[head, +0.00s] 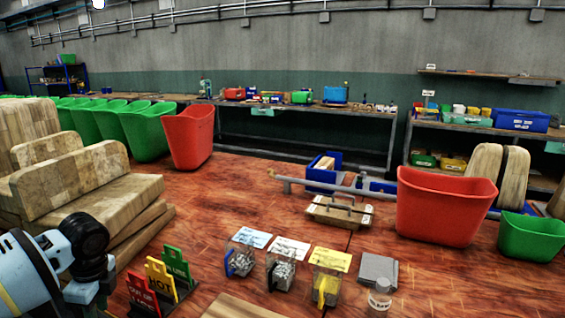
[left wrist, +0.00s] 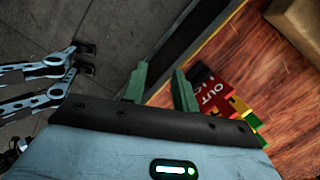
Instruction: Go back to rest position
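My left arm (head: 40,265) comes in at the lower left of the head view, above the near left edge of the wooden table. In the left wrist view my left gripper (left wrist: 158,78) has two green fingers standing apart with nothing between them. It is open over the dark table edge, beside the red, yellow and green sign plates (left wrist: 220,95). The same sign stand shows in the head view (head: 160,279), just right of my left arm. My right gripper is not identifiable in either view.
Wooden blocks (head: 80,185) are stacked at the left. Clear boxes with coloured flaps (head: 280,268), a grey block (head: 378,270) and a small jar (head: 380,295) stand near the front. Red bins (head: 440,208) (head: 188,138) stand farther back. The table (head: 250,190) is bare in the middle.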

